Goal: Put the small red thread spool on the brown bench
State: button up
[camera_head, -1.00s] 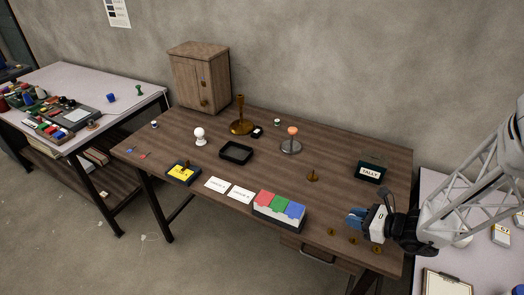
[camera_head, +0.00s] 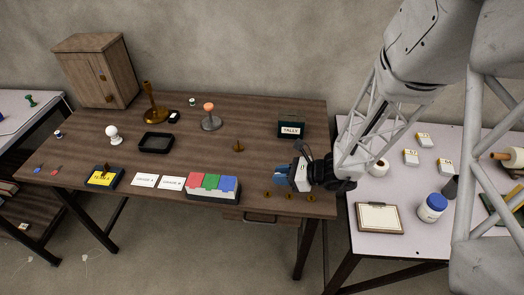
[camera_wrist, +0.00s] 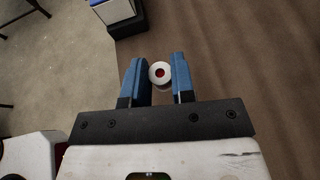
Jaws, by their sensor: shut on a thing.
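My gripper (camera_head: 283,178) is above the front right part of the brown bench (camera_head: 263,155). In the wrist view, its blue fingers (camera_wrist: 160,76) are closed on a small round spool (camera_wrist: 153,67). The spool shows a white end face with a red centre, facing the wrist camera. Its lower part is mostly hidden, and the spool cannot be made out in the head view. Bench wood (camera_wrist: 240,60) lies below and right of the fingers in the wrist view. Whether the spool touches the bench cannot be told.
A holder with red, green and blue cards (camera_head: 212,187) stands left of my gripper. Several brass discs (camera_head: 267,195) lie along the front edge. A small brass piece (camera_head: 239,146) and the TALLY box (camera_head: 291,127) stand farther back. Bare wood lies between them.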

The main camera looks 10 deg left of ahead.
send_over(269, 159)
jog(key=shift+f, duration=0.7)
jog(key=shift+f, duration=0.1)
jog(key=shift+f, duration=1.65)
jog(key=shift+f, duration=0.1)
jog(key=o, duration=0.9)
jog(key=shift+v, duration=6)
